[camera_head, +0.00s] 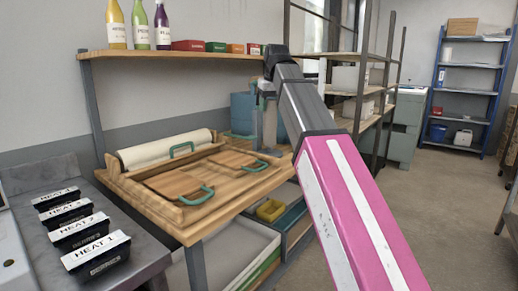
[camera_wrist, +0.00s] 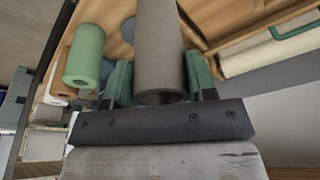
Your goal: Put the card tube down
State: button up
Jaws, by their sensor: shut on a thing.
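The card tube (camera_wrist: 160,45) is a grey-brown hollow cylinder in the wrist view, with its open end towards the camera. My gripper (camera_wrist: 160,82) has green pads on both sides of it and is shut on it. In the head view my gripper (camera_head: 265,92) hangs at the back right of the wooden bench (camera_head: 220,206), below the end of my arm. A grey upright shape under it looks like the tube. Whether the tube's far end touches the bench I cannot tell.
A green roll (camera_wrist: 83,55) and a brown roll (camera_wrist: 60,72) lie left of the tube in the wrist view. On the bench are a cream roll (camera_head: 165,149) and wooden boards with teal handles (camera_head: 195,196). A shelf (camera_head: 180,53) with bottles runs above the bench.

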jog(key=w+d+f, duration=0.7)
jog(key=w+f, duration=0.1)
jog(key=f, duration=0.3)
jog(key=shift+w+d, duration=0.25)
jog(key=shift+w, duration=0.05)
jog(key=shift+f, duration=0.1)
jog(key=o, duration=0.3)
jog(key=shift+f, duration=0.1)
jog(key=o, duration=0.4)
jog(key=v, duration=1.2)
